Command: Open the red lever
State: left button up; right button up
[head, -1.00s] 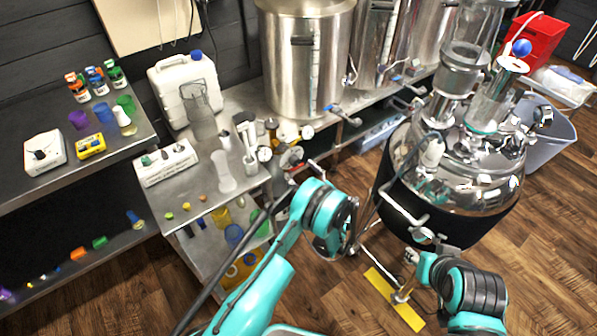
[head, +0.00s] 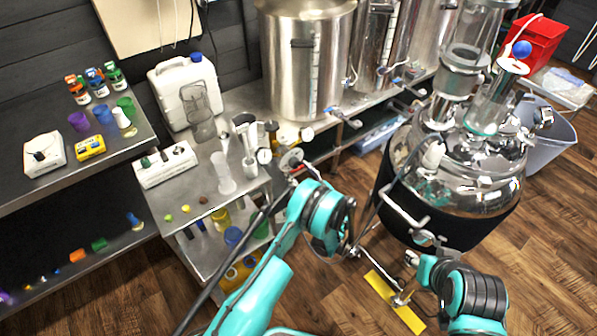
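My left gripper's fingers are not clearly visible past the wrist. My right arm (head: 470,290) is at the bottom right, below the round steel vessel (head: 465,180). Its fingers are also not clear. I see nothing held.
A dark bench at the left carries bottles and cups. A red bin (head: 533,42) and grey tub (head: 552,135) stand at the right.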

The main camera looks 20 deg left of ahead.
pick_arm(q)
jog(key=shift+s+a+f+m, duration=0.25)
jog(key=shift+f+m, duration=0.3)
jog(key=shift+m, duration=2.25)
jog(key=shift+s+a+f+m, duration=0.2)
jog(key=shift+f+m, duration=0.35)
jog(key=shift+m, duration=2.25)
jog(key=shift+s+a+f+m, duration=0.2)
jog(key=shift+f+m, duration=0.35)
jog(key=shift+m, duration=2.25)
jog(key=shift+s, duration=0.1)
jog(key=o, duration=1.2)
jog(key=shift+c, duration=0.2)
